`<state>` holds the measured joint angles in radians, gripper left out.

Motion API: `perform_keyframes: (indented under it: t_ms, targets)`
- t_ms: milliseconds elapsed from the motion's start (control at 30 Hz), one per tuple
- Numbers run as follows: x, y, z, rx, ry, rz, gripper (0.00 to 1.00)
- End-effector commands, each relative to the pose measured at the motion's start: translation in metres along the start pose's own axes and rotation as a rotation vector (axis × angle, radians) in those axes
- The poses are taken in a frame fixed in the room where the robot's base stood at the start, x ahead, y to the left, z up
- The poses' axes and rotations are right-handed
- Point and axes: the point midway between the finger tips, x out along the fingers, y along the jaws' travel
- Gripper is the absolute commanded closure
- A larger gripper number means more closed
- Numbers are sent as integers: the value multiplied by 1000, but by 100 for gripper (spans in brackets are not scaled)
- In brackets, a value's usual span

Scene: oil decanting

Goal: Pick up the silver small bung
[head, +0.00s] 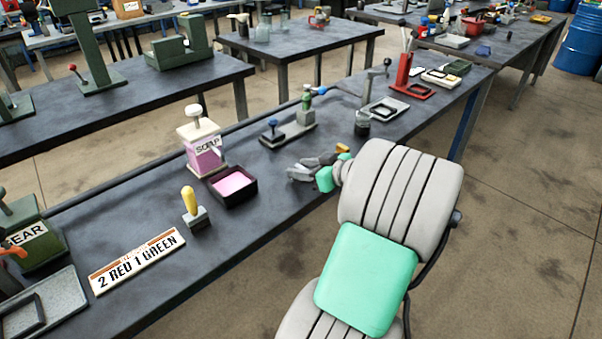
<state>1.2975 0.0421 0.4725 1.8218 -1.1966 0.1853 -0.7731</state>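My gripper (294,174) is low over the near workbench (265,235), right of a black tray of pink liquid. Its grey fingers point left. They are small and blend with the dark bench, so I cannot tell whether they are open or shut, or whether anything is between them. I cannot make out a silver small bung with certainty. It may be too small to see, or hidden by the gripper or other things.
The black tray (250,198) sits by a pink soap dispenser (205,157). A grey stand (293,131) and dark jar (362,124) lie beyond my gripper. The bench's front edge is beneath my arm.

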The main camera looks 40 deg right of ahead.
Motion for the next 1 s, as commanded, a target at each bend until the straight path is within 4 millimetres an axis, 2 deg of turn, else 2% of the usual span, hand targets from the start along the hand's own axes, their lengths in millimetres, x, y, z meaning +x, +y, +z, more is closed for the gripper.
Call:
perform_keyframes:
  t_ms: [100,567,1000]
  targets:
    - [0,0,0,0,0,0,62]
    - [-1,0,0,0,-1,0,99]
    - [-1,0,0,0,-1,0,100]
